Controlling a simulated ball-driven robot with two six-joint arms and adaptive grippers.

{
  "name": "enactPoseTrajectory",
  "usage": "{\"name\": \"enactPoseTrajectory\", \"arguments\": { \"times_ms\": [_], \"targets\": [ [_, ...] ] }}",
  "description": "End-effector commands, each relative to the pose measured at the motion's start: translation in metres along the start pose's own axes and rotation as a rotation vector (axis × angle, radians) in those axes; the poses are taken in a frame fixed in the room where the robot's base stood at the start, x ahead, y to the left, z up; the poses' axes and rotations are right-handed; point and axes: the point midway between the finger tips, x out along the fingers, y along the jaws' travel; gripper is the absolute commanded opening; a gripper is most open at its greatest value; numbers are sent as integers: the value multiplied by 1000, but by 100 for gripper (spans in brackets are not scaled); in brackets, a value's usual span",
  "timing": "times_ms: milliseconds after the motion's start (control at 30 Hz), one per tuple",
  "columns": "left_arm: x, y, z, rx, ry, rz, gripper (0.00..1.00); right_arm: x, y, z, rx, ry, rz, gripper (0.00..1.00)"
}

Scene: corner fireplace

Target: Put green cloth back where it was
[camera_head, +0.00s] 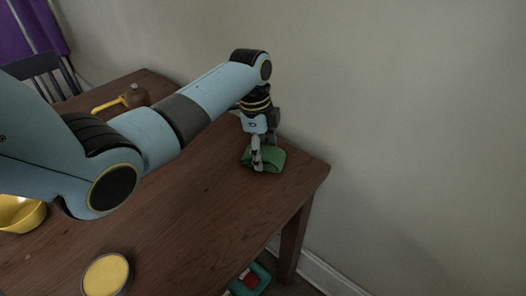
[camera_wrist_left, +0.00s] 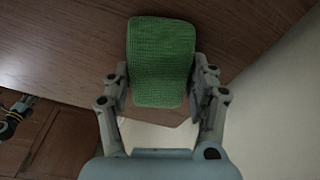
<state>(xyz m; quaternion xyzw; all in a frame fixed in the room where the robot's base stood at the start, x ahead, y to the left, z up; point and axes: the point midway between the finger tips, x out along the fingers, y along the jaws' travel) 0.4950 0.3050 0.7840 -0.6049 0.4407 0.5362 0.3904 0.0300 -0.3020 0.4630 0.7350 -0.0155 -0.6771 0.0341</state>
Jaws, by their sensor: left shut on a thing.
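The green cloth (camera_head: 272,160) is a folded, knitted-looking bundle at the far right end of the wooden table, near the wall. My left gripper (camera_head: 257,160) points down over it and is shut on it. In the left wrist view the cloth (camera_wrist_left: 161,62) sits between the two fingers of the left gripper (camera_wrist_left: 161,88). I cannot tell whether the cloth touches the table top.
The wooden table (camera_head: 200,215) has free room around its middle. A yellow bowl (camera_head: 20,213) and a round yellow-topped dish (camera_head: 106,275) are at the left and front. A wall is close behind.

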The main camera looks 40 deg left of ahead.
Motion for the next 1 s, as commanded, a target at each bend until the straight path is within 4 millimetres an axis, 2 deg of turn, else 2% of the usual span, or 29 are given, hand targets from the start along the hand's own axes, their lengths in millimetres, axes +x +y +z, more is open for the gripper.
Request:
{"name": "enactPoseTrajectory", "arguments": {
  "times_ms": [167, 200, 367, 633, 733, 867, 1000],
  "targets": [
    [3, 0, 0, 0, 0, 1, 28, 1, 1, 0, -1, -1, 2, 40],
    [3, 0, 0, 0, 0, 1, 62, 1, 2, 0, -1, -1, 2, 40],
    [2, 0, 0, 0, 0, 0, 82, 0, 4, 0, -2, -1, 5, 40],
    [1, 0, 0, 0, 0, 0, 82, 0, 6, 0, -3, 0, 7, 40],
    [-6, -1, 0, 0, 1, -2, 82, -2, 6, 0, -3, 0, 7, 40],
    [-30, -1, 0, 1, 1, -4, 82, -7, 7, -1, -3, 1, 7, 40],
    [-63, -2, 0, 0, 0, -5, 82, -11, 7, -2, -3, 3, 7, 40]
  ]
}}
